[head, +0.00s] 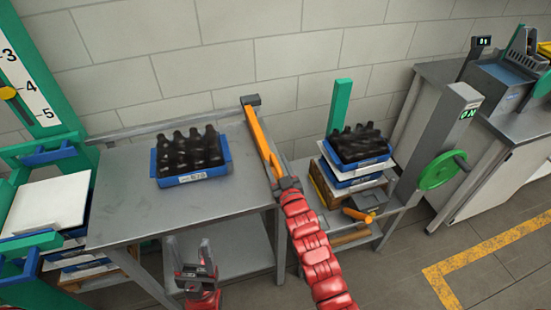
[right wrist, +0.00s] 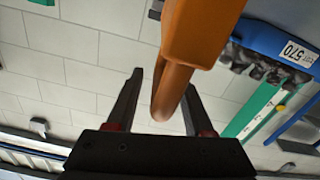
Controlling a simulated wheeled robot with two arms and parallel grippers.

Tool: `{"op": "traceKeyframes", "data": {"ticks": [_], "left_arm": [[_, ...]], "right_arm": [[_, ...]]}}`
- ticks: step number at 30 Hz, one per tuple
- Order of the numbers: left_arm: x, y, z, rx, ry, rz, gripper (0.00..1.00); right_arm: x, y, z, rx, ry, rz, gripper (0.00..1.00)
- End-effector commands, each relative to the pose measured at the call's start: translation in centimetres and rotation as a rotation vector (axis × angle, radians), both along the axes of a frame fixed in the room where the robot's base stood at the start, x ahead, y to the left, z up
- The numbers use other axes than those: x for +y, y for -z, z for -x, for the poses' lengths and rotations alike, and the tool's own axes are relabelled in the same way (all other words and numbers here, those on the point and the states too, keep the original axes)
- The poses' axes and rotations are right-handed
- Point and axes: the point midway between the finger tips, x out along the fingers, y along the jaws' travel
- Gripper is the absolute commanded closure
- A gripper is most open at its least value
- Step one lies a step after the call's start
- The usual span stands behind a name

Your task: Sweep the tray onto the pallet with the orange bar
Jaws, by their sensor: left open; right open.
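A blue tray (head: 196,176) full of dark bottles (head: 187,147) sits on the grey table, left of the orange bar. The orange bar (head: 259,134) runs along the table's right edge, from a dark bracket at the back to my right gripper. My right gripper (head: 284,178) is open at its near end; in the right wrist view the rounded end of the orange bar (right wrist: 174,90) shows between the open fingers, hiding part of them. My left gripper (head: 193,258) is open and empty, low in front of the table.
That stack holds another bottle-filled blue tray (head: 366,163) above white sheets, beside a green post (head: 341,100). A green handwheel (head: 443,170) stands right of it. A rail (head: 150,130) borders the table's back. The grey tabletop (head: 130,215) is clear around the tray.

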Motion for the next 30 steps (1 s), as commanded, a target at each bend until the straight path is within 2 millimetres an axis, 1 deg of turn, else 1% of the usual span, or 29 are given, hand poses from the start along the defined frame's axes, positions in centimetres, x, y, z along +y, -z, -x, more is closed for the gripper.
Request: {"op": "traceKeyframes", "data": {"ticks": [1, 4, 14, 15, 17, 21, 23, 30], "left_arm": [[0.0, -0.27, -0.01, 0.0, 0.0, 0.0, 0.38], [0.0, -0.38, 0.0, 0.0, 0.0, 0.0, 0.38], [-0.01, -0.37, 0.0, 0.0, 0.0, 0.0, 0.38], [0.0, -0.37, 0.0, 0.0, 0.0, 0.0, 0.38], [0.0, -0.37, 0.0, 0.0, 0.0, 0.0, 0.38], [0.0, -0.37, 0.0, 0.0, 0.0, 0.0, 0.38], [0.0, -0.37, 0.0, 0.0, 0.0, 0.0, 0.38], [0.0, -0.38, 0.0, 0.0, 0.0, 0.0, 0.38]], "right_arm": [[0.15, -0.25, -0.41, -0.001, 0.0, 0.0, 0.48], [0.29, -0.09, -0.82, 0.0, 0.0, 0.0, 0.48], [0.34, 0.04, -0.98, 0.0, 0.0, 0.0, 0.48], [0.34, 0.03, -0.98, 0.0, 0.0, 0.0, 0.55], [0.33, 0.01, -0.98, 0.0, 0.0, 0.0, 0.66], [0.33, 0.01, -0.97, 0.0, 0.0, 0.0, 0.91], [0.33, -0.01, -0.98, 0.0, 0.0, 0.0, 1.0], [0.31, -0.04, -0.98, -0.001, 0.0, 0.001, 1.0]]}}
